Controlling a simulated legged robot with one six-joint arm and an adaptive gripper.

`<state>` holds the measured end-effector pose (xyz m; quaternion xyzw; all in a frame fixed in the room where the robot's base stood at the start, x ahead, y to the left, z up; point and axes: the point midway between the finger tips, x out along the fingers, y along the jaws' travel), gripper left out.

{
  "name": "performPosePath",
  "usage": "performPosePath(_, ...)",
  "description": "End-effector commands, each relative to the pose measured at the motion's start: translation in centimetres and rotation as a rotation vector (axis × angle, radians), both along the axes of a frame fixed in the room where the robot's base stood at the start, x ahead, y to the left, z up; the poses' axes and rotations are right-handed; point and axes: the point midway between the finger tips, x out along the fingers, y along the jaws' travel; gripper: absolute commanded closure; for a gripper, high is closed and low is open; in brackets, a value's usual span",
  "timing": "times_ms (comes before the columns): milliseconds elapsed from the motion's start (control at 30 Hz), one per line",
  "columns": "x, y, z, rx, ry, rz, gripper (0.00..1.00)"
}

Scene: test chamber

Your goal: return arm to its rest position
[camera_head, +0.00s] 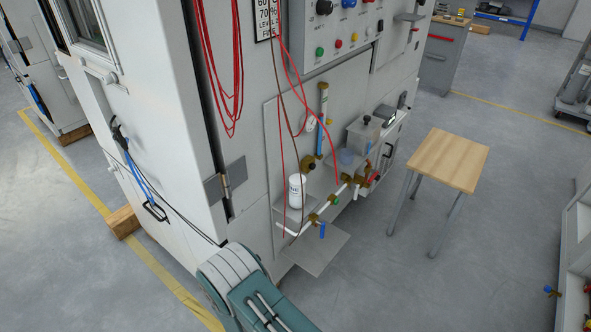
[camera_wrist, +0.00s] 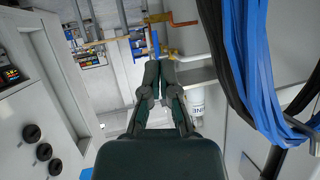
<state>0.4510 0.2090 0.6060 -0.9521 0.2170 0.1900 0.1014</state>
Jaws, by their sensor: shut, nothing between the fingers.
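My gripper (camera_wrist: 158,70) shows in the wrist view with its dark fingers together and nothing between them. Its tips overlap the view of a white pipe (camera_wrist: 188,57) with brass and blue fittings; I cannot tell the distance. In the head view, my teal and grey arm is at the bottom, in front of the white chamber (camera_head: 160,150). My gripper does not show in that view.
Pipework with a white bottle (camera_head: 295,191) and a metal shelf (camera_head: 316,252) juts from the chamber. Red cables (camera_head: 236,95) hang there. Blue cables (camera_wrist: 262,75) hang close on the wrist view's right. A wooden-topped stool (camera_head: 448,160) stands right; floor around it is clear.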

Motion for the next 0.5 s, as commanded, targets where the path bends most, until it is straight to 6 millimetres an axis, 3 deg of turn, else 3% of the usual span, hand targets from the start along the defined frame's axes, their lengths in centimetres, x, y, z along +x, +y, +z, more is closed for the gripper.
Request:
performPosePath(267, 2.8, 1.9, 3.5, 0.097, 0.051, 0.028, 1.0)
performPosePath(367, 4.2, 2.5, 5.6, 0.146, 0.076, 0.047, 1.0)
performPosePath(500, 6.4, 3.3, 9.9, 0.232, 0.122, 0.091, 1.0)
